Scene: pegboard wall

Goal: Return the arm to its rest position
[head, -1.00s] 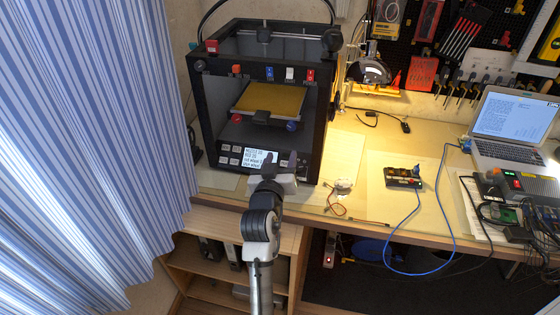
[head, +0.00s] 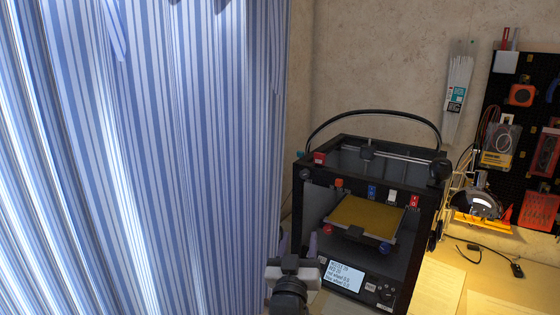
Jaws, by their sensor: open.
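My gripper (head: 297,244) is at the bottom middle of the head view, with its two fingers pointing up and apart. Nothing shows between them. It appears in front of the lower left corner of a black 3D printer (head: 427,222), left of the printer's lit screen (head: 343,277). I cannot tell how far it is from the printer. Only the end of my arm shows; the rest is below the picture's edge.
A blue and white striped curtain (head: 150,160) fills the left side, close to my gripper. A lamp (head: 478,204) and a black cable piece (head: 490,256) are right of the printer. A pegboard with tools (head: 520,120) hangs at the far right.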

